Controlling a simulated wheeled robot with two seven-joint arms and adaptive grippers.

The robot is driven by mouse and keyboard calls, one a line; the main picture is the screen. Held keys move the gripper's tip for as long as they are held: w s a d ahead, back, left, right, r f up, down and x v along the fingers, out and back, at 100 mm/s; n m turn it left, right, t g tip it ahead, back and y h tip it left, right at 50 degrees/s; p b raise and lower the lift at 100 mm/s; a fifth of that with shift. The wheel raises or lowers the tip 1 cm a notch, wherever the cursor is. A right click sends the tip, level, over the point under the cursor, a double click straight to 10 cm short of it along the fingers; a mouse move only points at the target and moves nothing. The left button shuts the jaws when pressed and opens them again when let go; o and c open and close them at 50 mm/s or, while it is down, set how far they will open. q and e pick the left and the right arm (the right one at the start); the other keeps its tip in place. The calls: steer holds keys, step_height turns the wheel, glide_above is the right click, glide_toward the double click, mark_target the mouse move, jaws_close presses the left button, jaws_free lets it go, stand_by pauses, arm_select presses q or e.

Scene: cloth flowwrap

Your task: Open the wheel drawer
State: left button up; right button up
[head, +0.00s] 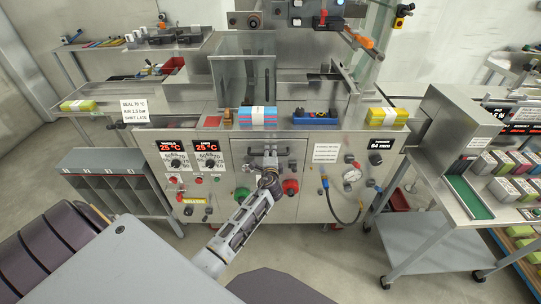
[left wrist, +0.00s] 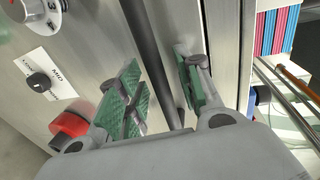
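The wheel drawer (head: 241,160) appears to be the steel front panel in the middle of the machine, below the worktop. It looks flush with the cabinet, though my arm hides part of it. Its dark bar handle (left wrist: 148,45) runs down through the left wrist view. My left gripper (head: 268,158) is at the handle in the head view. In the left wrist view, its two green-padded fingers (left wrist: 162,88) stand apart, one on each side of the bar. I see a gap between the pads and the bar. My right gripper is not in view.
A red knob (head: 290,187) and a green knob (head: 242,194) flank my left forearm below the handle. A blue-and-red stack (head: 258,116) lies on the worktop above. A grey bin rack (head: 115,190) stands at left.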

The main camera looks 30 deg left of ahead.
arm_select(q)
jaws_close()
stand_by(0.3)
